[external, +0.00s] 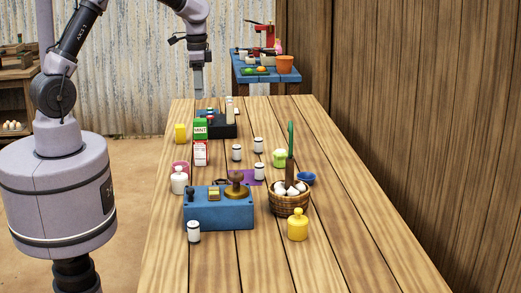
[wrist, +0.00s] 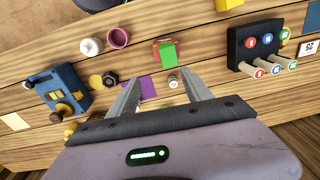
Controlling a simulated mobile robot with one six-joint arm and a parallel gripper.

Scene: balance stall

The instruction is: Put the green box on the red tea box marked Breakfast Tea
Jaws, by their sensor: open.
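The green box (external: 200,128), marked MINT, appears to rest on top of a red and white box (external: 200,153) on the wooden table. The lower box's lettering is too small to read. In the wrist view the green box (wrist: 168,54) overlaps the red box (wrist: 157,42), whose edge shows past it. My gripper (external: 198,86) hangs above the table, beyond the boxes and clear of them.
A black rack (external: 230,130) stands behind the boxes, with a yellow block (external: 180,133) to their left. Nearer are a pink cup (external: 180,167), white jars, a blue scale-like box (external: 222,214) and an egg basket (external: 289,206).

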